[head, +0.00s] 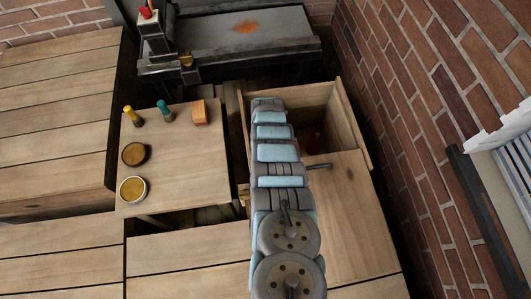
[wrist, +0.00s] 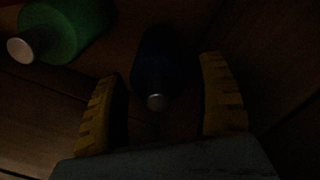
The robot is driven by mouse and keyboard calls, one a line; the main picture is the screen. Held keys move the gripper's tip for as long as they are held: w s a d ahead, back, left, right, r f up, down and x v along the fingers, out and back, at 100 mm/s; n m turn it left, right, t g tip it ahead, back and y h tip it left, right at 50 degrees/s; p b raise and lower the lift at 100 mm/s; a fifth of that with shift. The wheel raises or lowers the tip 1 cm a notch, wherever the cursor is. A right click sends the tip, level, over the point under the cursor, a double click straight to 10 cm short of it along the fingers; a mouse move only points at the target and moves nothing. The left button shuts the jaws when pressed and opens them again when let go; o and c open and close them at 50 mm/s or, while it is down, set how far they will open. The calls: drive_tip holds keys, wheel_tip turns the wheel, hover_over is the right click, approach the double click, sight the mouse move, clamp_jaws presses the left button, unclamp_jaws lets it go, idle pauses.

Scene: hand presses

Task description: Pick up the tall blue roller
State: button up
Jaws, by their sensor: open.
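In the dark wrist view, a dark blue roller (wrist: 157,65) with a pale round end lies between the two yellow fingers of my gripper (wrist: 163,75). The fingers are spread, with a gap to the roller on each side. A green roller-like thing (wrist: 75,30) with a pale end lies to the left, outside the fingers. In the head view my arm reaches over an open wooden drawer or box (head: 352,125), and my gripper is hidden there. The blue roller cannot be made out in that view.
A small wooden table (head: 190,165) holds a yellow-topped piece (head: 132,116), a teal-topped piece (head: 165,111), an orange block (head: 200,112) and two round tins (head: 132,189). A press (head: 235,50) stands behind. A brick wall (head: 440,120) is to the right. Wooden walls surround the drawer's inside.

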wheel_tip(320, 180, down, 2)
drive_tip(key=shift+b, duration=0.65)
drive_tip(key=shift+r, duration=0.1)
drive_tip(key=shift+w, duration=0.1)
drive_tip(key=c, duration=1.1)
drive_tip(key=shift+o, duration=0.2)
